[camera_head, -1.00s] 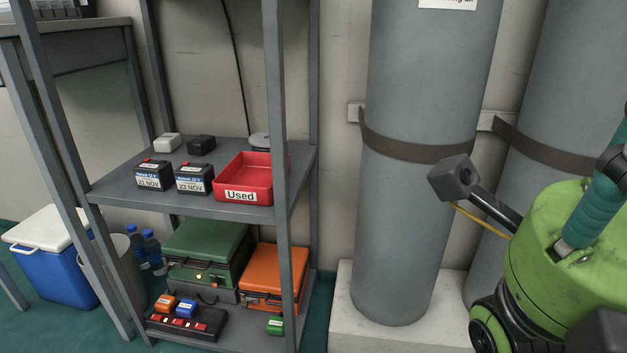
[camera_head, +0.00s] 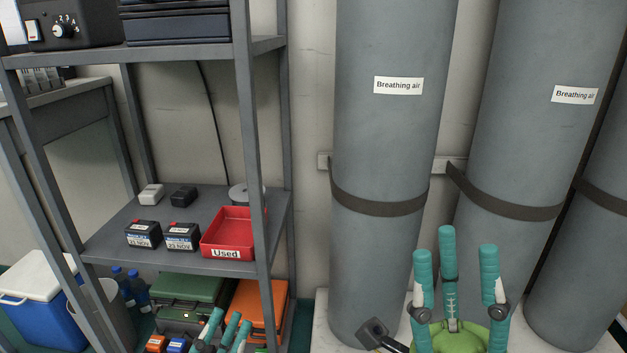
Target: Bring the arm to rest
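My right gripper (camera_head: 455,250) stands at the lower right of the head view, in front of the grey cylinders. Its three teal fingers point up, stand apart and hold nothing. Its green palm is cut off by the bottom edge. My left gripper (camera_head: 231,318) shows only its teal fingers at the bottom, in front of the lower shelf. They are spread, with nothing seen between them; its palm is out of frame.
A grey shelf rack (camera_head: 160,262) holds two dark dated batteries (camera_head: 143,235) and a red "Used" tray (camera_head: 228,235). Below are a green case (camera_head: 190,288) and an orange case (camera_head: 262,300). Tall breathing-air cylinders (camera_head: 385,140) fill the right. A blue cooler (camera_head: 40,310) stands left.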

